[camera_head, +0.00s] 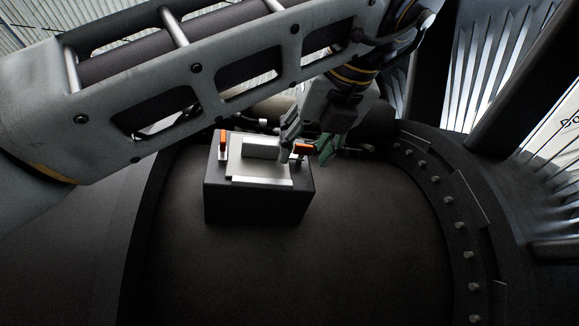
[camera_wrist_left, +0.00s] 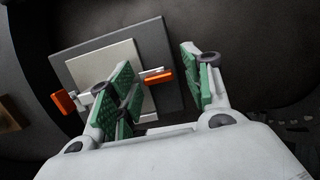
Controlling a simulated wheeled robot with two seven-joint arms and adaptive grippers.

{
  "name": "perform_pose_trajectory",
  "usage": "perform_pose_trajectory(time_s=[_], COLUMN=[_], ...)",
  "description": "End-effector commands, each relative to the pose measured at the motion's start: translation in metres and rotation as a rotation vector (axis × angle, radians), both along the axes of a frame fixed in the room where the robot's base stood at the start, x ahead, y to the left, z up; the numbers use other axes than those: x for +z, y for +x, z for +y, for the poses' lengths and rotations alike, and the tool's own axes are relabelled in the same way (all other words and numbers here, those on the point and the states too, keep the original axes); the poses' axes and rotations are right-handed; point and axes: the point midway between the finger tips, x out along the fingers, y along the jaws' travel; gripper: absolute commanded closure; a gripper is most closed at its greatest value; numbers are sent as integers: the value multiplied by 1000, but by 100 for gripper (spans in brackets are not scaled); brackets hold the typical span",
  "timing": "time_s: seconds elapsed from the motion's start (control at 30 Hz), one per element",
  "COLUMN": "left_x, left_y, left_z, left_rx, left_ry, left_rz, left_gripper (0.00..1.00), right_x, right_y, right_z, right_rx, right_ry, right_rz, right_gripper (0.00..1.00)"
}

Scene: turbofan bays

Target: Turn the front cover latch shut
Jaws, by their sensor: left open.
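A dark box (camera_head: 256,204) has a light cover plate (camera_head: 262,168) on its top. It also shows in the wrist view (camera_wrist_left: 168,45). Two orange-handled latches flank the plate: one on the left (camera_head: 222,139) and one on the right (camera_head: 303,148). I cannot tell which is the front cover latch. In the wrist view, one orange handle (camera_wrist_left: 155,77) lies between the finger pads of my left gripper (camera_wrist_left: 160,88); the other handle (camera_wrist_left: 63,102) is outside them. My left gripper (camera_head: 308,142) is open around the right latch. Contact cannot be told. My right gripper is not in view.
The box stands on a dark curved bay floor (camera_head: 350,240). A rim with several bolts (camera_head: 435,180) curves along the right. Pale slatted panels (camera_head: 495,65) and dark struts rise at the back right. The floor in front of the box is clear.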

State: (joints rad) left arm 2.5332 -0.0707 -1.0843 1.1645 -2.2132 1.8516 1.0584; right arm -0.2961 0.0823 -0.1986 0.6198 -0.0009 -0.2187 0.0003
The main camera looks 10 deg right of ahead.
Motion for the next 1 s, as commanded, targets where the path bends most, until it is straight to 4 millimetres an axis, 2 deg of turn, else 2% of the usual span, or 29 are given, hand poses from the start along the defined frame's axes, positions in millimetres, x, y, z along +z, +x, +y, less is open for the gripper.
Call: perform_pose_trajectory(time_s=[0.37, 0.8, 1.0], left_x=[3, 11, 13], left_y=[-13, -59, -74], left_z=[0, -3, -3], left_rx=[0, 0, 0], left_ry=[-1, 0, 0], left_rz=[-3, -2, -1], left_gripper=[50, 50, 50], right_x=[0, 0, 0], right_y=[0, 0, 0], right_z=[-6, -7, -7], right_rx=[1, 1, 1], right_ry=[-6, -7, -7], right_rz=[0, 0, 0], right_gripper=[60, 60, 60])
